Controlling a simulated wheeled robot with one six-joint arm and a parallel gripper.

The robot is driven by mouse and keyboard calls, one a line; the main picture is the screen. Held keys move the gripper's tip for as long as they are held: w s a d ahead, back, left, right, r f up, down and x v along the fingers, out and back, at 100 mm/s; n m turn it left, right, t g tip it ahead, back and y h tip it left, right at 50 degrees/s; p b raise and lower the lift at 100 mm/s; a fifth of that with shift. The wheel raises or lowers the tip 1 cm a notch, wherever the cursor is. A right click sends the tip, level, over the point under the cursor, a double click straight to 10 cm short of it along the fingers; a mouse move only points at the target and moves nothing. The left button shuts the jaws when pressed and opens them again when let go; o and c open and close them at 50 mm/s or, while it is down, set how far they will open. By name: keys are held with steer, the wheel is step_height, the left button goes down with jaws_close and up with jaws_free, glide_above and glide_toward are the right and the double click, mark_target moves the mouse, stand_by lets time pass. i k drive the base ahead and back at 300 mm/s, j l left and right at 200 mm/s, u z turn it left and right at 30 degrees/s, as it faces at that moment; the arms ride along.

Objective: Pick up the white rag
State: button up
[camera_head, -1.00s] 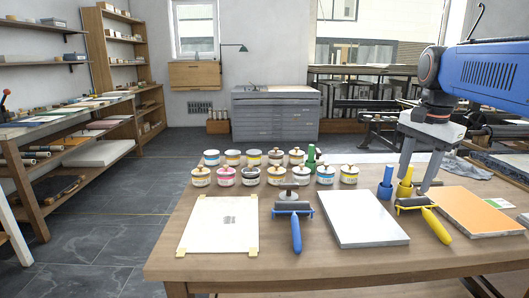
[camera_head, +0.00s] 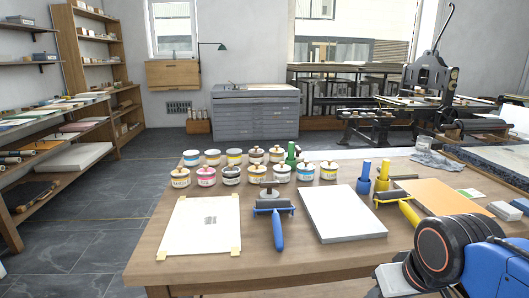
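The white rag (camera_head: 436,162) lies crumpled and greyish-white near the far right edge of the wooden table, just in front of a small clear jar (camera_head: 423,146). Nothing of mine touches it. My blue arm crosses the lower right corner. A grey part of my gripper (camera_head: 394,282) shows at the bottom edge, far nearer to me than the rag. The fingertips are cut off by the frame, so whether it is open or shut is hidden.
The wooden table (camera_head: 150,262) holds several ink jars, a white sheet (camera_head: 200,226), a pale slab (camera_head: 342,214), blue-handled (camera_head: 277,228) and yellow-handled rollers (camera_head: 398,204), and an orange board (camera_head: 440,197). Blue (camera_head: 364,180) and yellow bottles (camera_head: 382,178) stand left of the rag. A press stands behind.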

mark_target(504, 210)
steer(key=z, duration=1.4)
